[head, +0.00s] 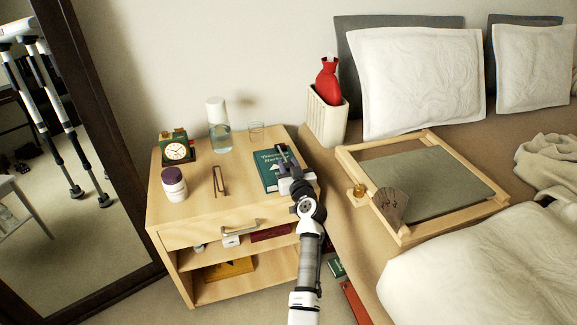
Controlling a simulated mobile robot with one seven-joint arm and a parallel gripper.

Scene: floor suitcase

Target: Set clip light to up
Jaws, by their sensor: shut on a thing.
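My gripper (285,166) is over the right side of the nightstand top, at the right part of a dark green book (268,165) that lies flat there. It is shut on a small dark thing at the book's right edge, which looks like the clip light (282,152). Only a thin dark part of it shows beyond the fingers. My gripper hides the rest, so its tilt cannot be told.
A cream holder (327,120) with a red bottle and a bed tray (470,211) stand to the right.

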